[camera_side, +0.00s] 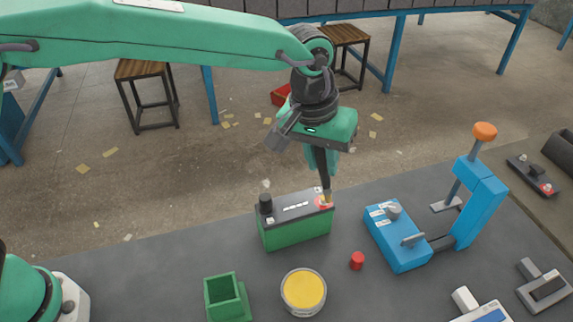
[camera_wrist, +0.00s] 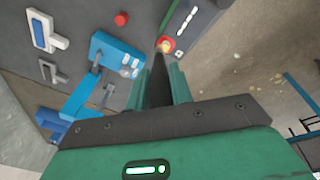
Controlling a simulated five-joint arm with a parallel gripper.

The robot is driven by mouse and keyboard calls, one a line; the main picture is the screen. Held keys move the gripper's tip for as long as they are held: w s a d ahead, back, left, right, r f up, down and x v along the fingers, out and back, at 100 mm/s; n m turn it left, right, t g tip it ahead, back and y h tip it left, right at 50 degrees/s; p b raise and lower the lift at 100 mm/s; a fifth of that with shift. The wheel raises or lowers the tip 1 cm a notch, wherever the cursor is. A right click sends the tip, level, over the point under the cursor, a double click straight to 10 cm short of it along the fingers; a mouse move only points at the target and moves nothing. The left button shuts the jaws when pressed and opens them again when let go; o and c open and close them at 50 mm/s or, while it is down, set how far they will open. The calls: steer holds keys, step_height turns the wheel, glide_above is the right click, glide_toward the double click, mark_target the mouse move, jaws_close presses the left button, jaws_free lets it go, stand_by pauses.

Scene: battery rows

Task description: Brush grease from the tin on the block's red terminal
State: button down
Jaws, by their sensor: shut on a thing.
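My gripper (camera_side: 322,160) is shut on a dark-handled brush (camera_side: 324,183) that points down. The brush's tip is at the red terminal (camera_side: 320,203) on the block (camera_side: 296,232), and looks to be touching it. The block is green with a dark top and has a black post at its left end. In the wrist view my gripper's fingers (camera_wrist: 161,88) flank the brush (camera_wrist: 159,78), and its tip lies over the red terminal (camera_wrist: 168,43). The round tin (camera_side: 303,292) of yellow grease stands open in front of the block. The tip's underside is hidden.
A small red cap (camera_side: 357,260) stands right of the tin. A blue press (camera_side: 400,240) with an orange knob is to the right. An open green holder (camera_side: 227,297) stands left of the tin. Grey fixtures lie at the right edge. The mat's left part is clear.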

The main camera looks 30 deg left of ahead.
stand_by(0.4)
steer(key=shift+r, duration=3.55)
steer(key=shift+s, duration=0.1)
